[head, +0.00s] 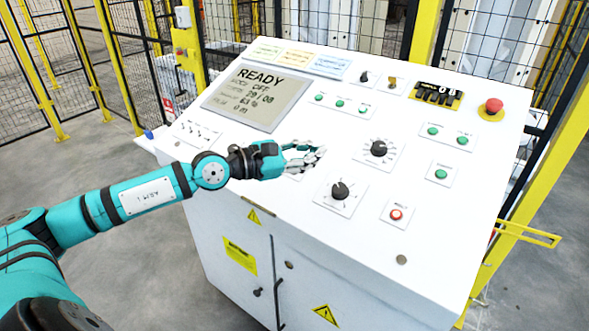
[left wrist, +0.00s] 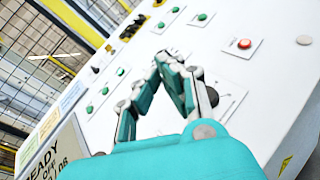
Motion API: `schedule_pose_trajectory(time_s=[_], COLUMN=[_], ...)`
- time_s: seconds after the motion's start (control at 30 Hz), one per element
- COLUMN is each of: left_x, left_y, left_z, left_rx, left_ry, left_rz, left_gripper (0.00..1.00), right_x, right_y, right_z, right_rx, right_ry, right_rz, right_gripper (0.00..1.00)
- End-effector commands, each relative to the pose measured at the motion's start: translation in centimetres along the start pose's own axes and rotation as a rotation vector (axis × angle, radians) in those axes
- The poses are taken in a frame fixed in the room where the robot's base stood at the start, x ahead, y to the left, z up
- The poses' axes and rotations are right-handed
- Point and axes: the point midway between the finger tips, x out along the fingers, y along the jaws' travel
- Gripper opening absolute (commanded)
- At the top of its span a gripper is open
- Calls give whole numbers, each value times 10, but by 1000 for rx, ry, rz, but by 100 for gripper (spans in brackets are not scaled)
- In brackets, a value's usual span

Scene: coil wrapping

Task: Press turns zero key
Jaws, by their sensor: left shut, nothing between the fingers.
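The sloped white control panel (head: 300,215) carries the keys, and its labels are too small to read, so I cannot tell which one is the turns zero key. My left gripper (head: 318,155) is shut and empty, low over the middle of the panel, between the display and the black dials. My right gripper is not in view.
A display (head: 257,98) reading READY is left of the gripper. Black dials (head: 379,149) (head: 341,191) stand close at its right. A red button (head: 396,214), several green buttons (head: 441,174) and a red emergency stop (head: 494,106) are farther right. Yellow-framed fencing surrounds the desk.

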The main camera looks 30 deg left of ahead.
Motion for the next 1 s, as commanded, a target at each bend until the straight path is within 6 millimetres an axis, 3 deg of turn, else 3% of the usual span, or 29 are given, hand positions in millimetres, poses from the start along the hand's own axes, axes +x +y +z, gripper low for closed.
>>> schedule_pose_trajectory(time_s=[0.03,0.1,0.3,0.77,1.0], left_x=[-9,-18,-36,-38,-28], left_y=[20,36,64,68,63], left_z=[-8,-19,-33,-37,-55], left_rx=[157,296,474,495,491], left_ry=[90,181,318,337,335], left_rz=[-14,-32,-53,-56,-56], left_gripper=[0,0,0,0,0], right_x=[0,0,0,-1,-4], right_y=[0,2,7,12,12], right_z=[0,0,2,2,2], right_rx=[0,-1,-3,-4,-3], right_ry=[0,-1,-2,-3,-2], right_rz=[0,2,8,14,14], right_gripper=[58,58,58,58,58])
